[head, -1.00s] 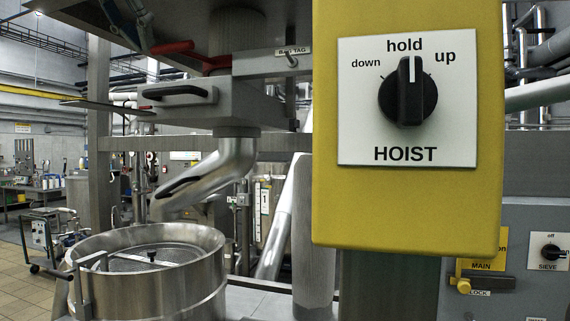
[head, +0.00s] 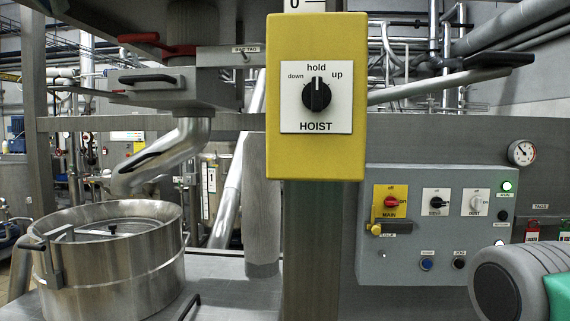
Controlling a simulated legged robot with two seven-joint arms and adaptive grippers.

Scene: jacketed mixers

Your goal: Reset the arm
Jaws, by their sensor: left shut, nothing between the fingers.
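I cannot make out either of my grippers in the head view. No fingers show at the picture's edges or near the hoist post. The yellow hoist box (head: 316,160) stands upright in the middle, and its black selector knob (head: 316,95) points up at "hold". Nothing touches the knob. The steel sieve vessel (head: 120,265) stands at the lower left, with a bent steel spout (head: 178,155) above it.
A grey control panel (head: 375,270) with several knobs and a lit green lamp stands at the right. A grey ribbed, motor-like body (head: 505,275) fills the lower right corner. A black-handled lever (head: 490,60) sticks out at the upper right.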

